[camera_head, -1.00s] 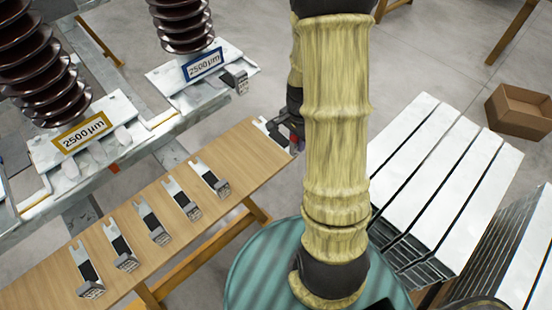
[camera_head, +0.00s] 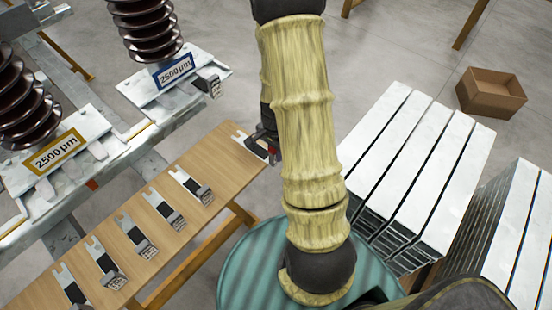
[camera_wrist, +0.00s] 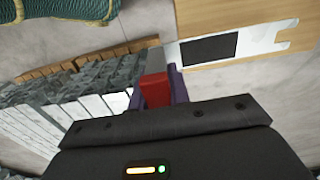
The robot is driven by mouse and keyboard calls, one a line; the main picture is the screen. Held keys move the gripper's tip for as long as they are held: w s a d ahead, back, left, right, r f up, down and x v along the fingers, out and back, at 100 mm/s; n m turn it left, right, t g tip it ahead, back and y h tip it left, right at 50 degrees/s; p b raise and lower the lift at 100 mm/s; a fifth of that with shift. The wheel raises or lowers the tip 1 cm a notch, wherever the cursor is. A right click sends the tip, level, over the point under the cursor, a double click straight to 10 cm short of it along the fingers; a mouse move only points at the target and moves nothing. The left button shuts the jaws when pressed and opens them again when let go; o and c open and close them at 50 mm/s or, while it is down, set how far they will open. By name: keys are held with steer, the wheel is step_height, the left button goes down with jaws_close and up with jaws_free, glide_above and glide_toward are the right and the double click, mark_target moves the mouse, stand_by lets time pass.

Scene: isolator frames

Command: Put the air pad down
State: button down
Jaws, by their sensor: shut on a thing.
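The air pad (camera_head: 245,143) is a flat pale plate with a dark patch and a forked end, over the far right end of the wooden bench (camera_head: 205,153). In the wrist view the air pad (camera_wrist: 255,42) extends right from my gripper, its forked end over the wood. My gripper (camera_head: 270,143) is shut on the pad's near end. In the wrist view my gripper (camera_wrist: 158,88) shows purple fingers around a red block at that end. I cannot tell whether the pad touches the bench.
Several similar pads (camera_head: 147,208) lie in a row along the bench. Dark ribbed insulators (camera_head: 150,30) stand on white labelled plates at left. Stacked pale panels (camera_head: 425,165) stand at right, with a cardboard box (camera_head: 490,95) beyond. The bench between the row and the held pad is partly clear.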

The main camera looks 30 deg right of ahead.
steer(key=shift+f, duration=2.05)
steer(key=shift+f, duration=0.1)
steer(key=shift+f, duration=0.1)
steer(key=c, duration=1.3)
jaws_free()
step_height(320, 180, up, 12)
steer(key=shift+r, duration=0.25)
